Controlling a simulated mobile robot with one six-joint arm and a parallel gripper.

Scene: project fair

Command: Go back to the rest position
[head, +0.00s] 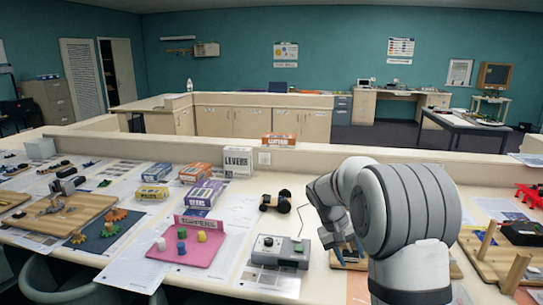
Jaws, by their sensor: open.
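My white and grey arm reaches in from the right front. My gripper (348,256) points down over the table, low above a small wooden board (345,264), with its fingers apart. The arm hides much of this board and what is around it. I cannot tell whether the fingertips touch anything. No thing shows held between them.
A grey control box (280,251) stands just left of my gripper. A pink tray (187,247) with colored pegs, and several boxes such as the white levers box (237,162), lie further left. Wooden posts (486,243) stand upright at right. A low ledge runs behind.

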